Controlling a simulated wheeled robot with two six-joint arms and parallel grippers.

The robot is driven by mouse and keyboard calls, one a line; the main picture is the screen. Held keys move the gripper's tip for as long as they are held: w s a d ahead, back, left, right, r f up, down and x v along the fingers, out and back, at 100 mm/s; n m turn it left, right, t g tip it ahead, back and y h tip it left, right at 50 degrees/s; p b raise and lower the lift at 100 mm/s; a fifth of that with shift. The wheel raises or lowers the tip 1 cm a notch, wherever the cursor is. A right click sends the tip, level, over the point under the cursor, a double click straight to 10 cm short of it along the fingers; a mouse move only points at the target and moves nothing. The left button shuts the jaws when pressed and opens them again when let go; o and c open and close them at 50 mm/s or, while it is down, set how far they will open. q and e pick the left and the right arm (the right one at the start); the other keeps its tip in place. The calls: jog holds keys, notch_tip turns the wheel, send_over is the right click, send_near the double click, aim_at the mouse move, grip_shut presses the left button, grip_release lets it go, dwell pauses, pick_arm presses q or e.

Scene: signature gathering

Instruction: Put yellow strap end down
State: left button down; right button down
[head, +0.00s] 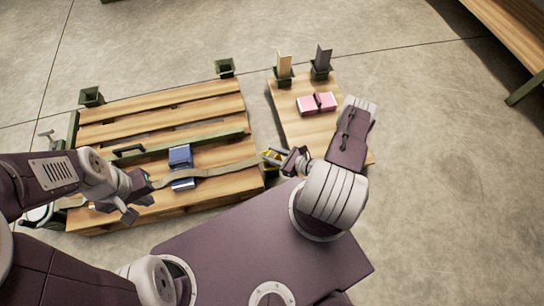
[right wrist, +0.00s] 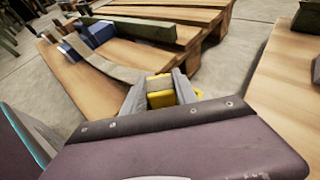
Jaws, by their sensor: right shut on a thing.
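The yellow strap end (right wrist: 161,99) is between the fingers of my right gripper (right wrist: 161,88) in the right wrist view. In the head view the yellow end (head: 271,156) shows beside my right gripper (head: 290,160), near the right edge of the slatted pallet. A tan strap (head: 225,167) runs from it leftward over a blue block (head: 181,166) on the pallet (head: 215,185). My left gripper (head: 137,195) is at the pallet's left part, close to the strap's other end; whether its jaws are open or shut is unclear.
A smaller wooden table (head: 300,125) stands right of the pallet, with two pink blocks (head: 316,103) and two upright pieces in green holders (head: 284,68). A green bar (head: 165,147) with a black handle lies across the pallet. A narrow gap separates pallet and table.

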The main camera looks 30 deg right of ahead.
jog(key=shift+f+b, duration=0.4)
jog(key=shift+f, duration=0.15)
jog(key=c, duration=1)
grip_release()
jog(key=shift+o, duration=0.2)
